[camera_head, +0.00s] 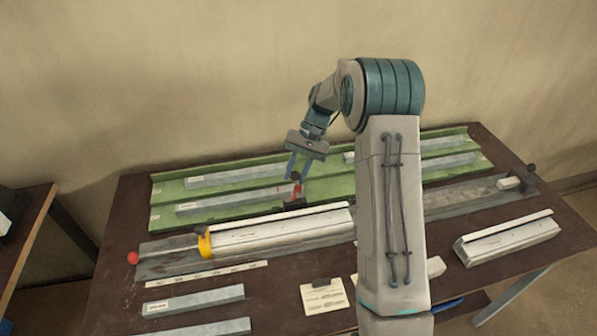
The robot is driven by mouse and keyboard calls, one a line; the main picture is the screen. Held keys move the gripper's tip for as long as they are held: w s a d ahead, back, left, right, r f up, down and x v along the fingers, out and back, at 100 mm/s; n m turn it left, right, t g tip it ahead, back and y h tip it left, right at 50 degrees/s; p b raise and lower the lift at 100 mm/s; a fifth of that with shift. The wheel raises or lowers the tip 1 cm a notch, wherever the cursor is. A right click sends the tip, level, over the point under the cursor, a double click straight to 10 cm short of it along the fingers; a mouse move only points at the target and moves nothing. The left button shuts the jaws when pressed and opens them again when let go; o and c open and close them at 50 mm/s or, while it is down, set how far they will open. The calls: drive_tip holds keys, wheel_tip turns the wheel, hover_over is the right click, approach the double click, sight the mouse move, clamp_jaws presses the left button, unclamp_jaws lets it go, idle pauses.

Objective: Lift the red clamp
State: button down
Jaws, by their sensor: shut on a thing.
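The red clamp (296,190) is at the front edge of the green tray, just behind the long pale profile. It is small in view, with a red part and a dark knob on top. My gripper (298,176) points down over it, with its blue fingers shut on the clamp's upper part. The clamp's dark lower part is close to the profile; I cannot tell whether it is clear of the surface beneath.
A green tray (160,191) with grey bars lies behind. A pale profile (270,232) with a yellow collar (205,244) and a red-knobbed rod (133,258) lies in front. A paper card (323,297) and another profile (508,238) lie nearer. My arm hides the middle right.

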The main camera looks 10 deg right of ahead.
drive_tip(key=shift+a+f, duration=0.1)
drive_tip(key=shift+a, duration=0.2)
drive_tip(key=c, duration=1.4)
unclamp_jaws()
drive_tip(key=o, duration=0.3)
drive_tip(key=shift+a, duration=0.2)
drive_tip(key=shift+d, duration=0.35)
drive_tip(key=b+v, duration=0.1)
drive_tip(key=v, duration=1.2)
drive_tip(key=shift+w+r+b, duration=0.25)
drive_tip(key=shift+r+b, duration=0.05)
drive_tip(key=shift+b, duration=0.1)
drive_tip(key=shift+r, duration=0.1)
